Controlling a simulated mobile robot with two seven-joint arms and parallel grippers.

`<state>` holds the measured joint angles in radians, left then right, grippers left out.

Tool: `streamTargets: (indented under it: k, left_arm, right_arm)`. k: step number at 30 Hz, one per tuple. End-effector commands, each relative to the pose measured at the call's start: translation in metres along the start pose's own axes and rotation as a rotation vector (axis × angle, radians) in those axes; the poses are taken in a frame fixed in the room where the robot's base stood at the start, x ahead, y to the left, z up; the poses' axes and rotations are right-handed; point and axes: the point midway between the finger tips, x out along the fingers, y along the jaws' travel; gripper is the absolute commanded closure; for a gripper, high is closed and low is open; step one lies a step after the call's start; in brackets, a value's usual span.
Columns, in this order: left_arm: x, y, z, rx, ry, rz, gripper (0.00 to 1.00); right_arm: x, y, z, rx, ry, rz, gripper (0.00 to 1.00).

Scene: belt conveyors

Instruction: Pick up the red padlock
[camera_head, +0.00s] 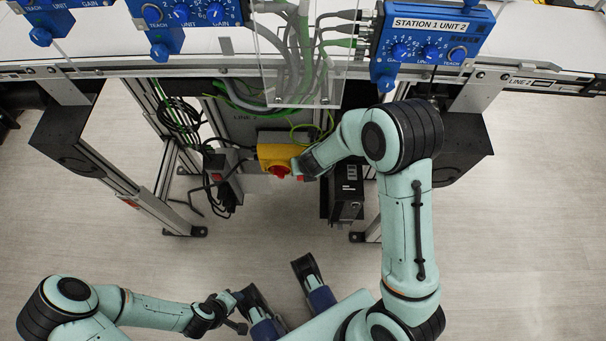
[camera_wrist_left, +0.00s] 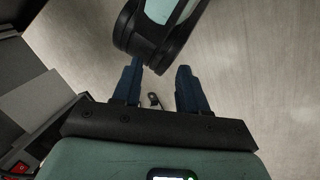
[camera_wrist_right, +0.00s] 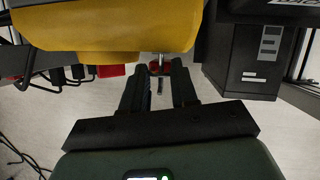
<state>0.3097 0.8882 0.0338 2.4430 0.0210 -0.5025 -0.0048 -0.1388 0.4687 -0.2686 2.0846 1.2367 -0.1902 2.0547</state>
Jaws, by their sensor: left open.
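The red padlock (camera_wrist_right: 161,68) hangs by its shackle just under the yellow switch box (camera_wrist_right: 108,40) in the right wrist view. The fingers partly hide the padlock. My left gripper (camera_head: 240,311) is open and empty, low at the left, far from the padlock. Its spread fingers also show in the left wrist view (camera_wrist_left: 158,68).
A red rotary knob (camera_head: 281,171) sits on the yellow box. A black box (camera_head: 346,193) stands close at its right. Cables hang at the left and above. The conveyor (camera_head: 210,62) and a clear panel (camera_head: 300,60) lie above. The floor in front is mostly clear.

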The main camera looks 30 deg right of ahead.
Motion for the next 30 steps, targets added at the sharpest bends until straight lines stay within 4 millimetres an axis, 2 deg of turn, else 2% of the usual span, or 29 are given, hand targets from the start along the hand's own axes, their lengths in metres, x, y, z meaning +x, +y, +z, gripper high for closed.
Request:
streamTargets:
  k: [11, 18, 24, 30]
  left_arm:
    - [-0.002, 0.001, 0.002, 0.001, -0.007, 0.0, 0.57]
    - [-0.018, 0.006, 0.021, 0.006, -0.061, 0.003, 0.57]
    - [0.013, -0.005, -0.012, -0.004, 0.032, -0.003, 0.57]
    - [0.026, -0.011, -0.037, -0.009, 0.102, -0.007, 0.57]
  right_arm:
    - [-0.002, 0.001, 0.001, 0.0, 0.0, 0.001, 1.0]
    - [-0.018, 0.002, 0.008, 0.0, -0.001, 0.001, 1.0]
    - [-0.024, 0.009, -0.03, -0.001, 0.002, 0.003, 1.0]
    - [-0.039, 0.017, -0.066, -0.003, 0.002, 0.002, 1.0]
